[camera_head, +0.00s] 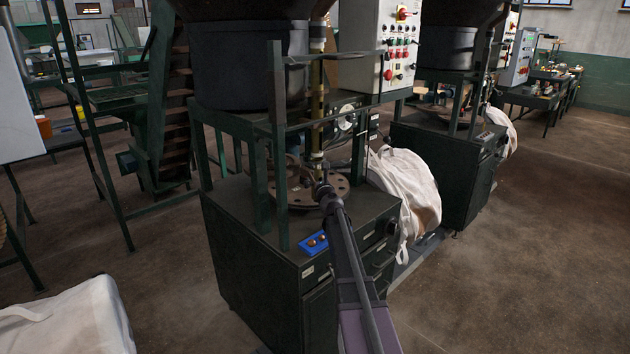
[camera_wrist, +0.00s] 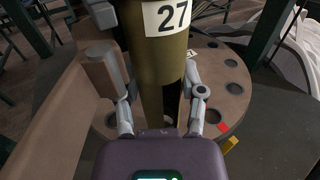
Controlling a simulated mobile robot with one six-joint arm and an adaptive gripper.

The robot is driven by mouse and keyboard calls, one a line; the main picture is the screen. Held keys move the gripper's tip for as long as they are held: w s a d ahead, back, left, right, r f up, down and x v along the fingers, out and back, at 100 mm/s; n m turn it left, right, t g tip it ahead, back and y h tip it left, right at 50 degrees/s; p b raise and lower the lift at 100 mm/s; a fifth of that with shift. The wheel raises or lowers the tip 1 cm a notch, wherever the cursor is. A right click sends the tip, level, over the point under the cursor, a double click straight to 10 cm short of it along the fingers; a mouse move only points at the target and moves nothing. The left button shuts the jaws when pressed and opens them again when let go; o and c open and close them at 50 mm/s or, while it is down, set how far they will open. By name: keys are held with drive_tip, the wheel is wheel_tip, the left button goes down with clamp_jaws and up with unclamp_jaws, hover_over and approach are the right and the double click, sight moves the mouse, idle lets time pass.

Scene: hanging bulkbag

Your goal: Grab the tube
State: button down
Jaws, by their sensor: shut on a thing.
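The tube (camera_head: 317,108) is an olive-brown upright cylinder hanging below the large dark hopper in the head view. In the wrist view the tube (camera_wrist: 163,62) fills the upper middle and carries a white label with the number 27. My gripper (camera_head: 321,186) is at the tube's lower end, just above the round plate. In the wrist view my gripper (camera_wrist: 163,98) has one finger on each side of the tube and is shut on it. The tube's far side is hidden.
A round plate with holes (camera_head: 338,188) lies on the dark cabinet (camera_head: 247,216) under the tube. Green frame posts (camera_head: 278,150) stand close by. A blue button box (camera_head: 314,242) sits at the cabinet's front. White bags lie right (camera_head: 405,178) and front left (camera_head: 75,318).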

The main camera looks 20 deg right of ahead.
drive_tip(key=shift+r, duration=0.2)
drive_tip(key=shift+r+p, duration=0.2)
drive_tip(key=shift+p, duration=0.15)
drive_tip(key=s+d, duration=0.3)
drive_tip(key=s, duration=0.5)
drive_tip(key=s+d, duration=0.3)
drive_tip(key=s, duration=0.6)
drive_tip(key=shift+d, duration=0.1)
drive_tip(key=shift+f, duration=0.1)
